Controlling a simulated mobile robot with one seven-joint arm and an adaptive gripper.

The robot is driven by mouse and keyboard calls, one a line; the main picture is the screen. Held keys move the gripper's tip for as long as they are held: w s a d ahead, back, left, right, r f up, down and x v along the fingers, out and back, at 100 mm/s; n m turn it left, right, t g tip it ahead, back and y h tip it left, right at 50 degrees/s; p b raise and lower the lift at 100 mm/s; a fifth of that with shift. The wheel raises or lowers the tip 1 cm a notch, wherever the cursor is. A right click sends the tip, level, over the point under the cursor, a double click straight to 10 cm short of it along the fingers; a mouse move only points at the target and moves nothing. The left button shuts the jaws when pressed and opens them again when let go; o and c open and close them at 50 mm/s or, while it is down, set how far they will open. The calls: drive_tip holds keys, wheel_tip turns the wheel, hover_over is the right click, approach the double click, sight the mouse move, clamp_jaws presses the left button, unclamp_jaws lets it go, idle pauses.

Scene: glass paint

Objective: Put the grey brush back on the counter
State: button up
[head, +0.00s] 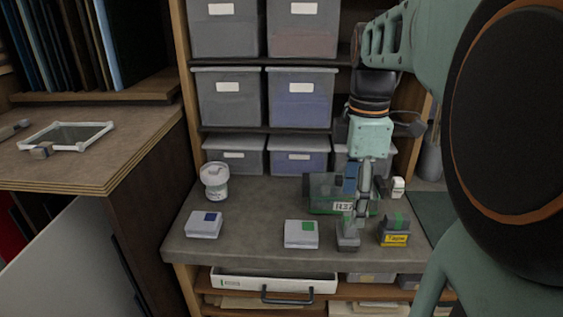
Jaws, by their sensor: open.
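My gripper (352,212) hangs pointing down over the right part of the grey counter (250,245), in front of a green see-through box (322,190). It is open, though its fingers are small and hard to separate. A small grey piece (348,242) is right below the fingers at the counter's front. It may be the grey brush; I cannot tell its shape or whether it touches the fingers. No other brush is clearly recognisable.
White-grey boxes with a blue mark (204,224) and a green mark (301,234) sit on the counter. A yellow-labelled block (395,231) is right of the gripper, a white jar (215,180) at left. Shelves with grey bins (229,97) rise behind. Clear counter lies between the marked boxes.

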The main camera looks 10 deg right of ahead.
wheel_tip(320, 180, up, 6)
drive_tip(key=shift+r+p, duration=0.15)
drive_tip(key=shift+p, duration=0.2)
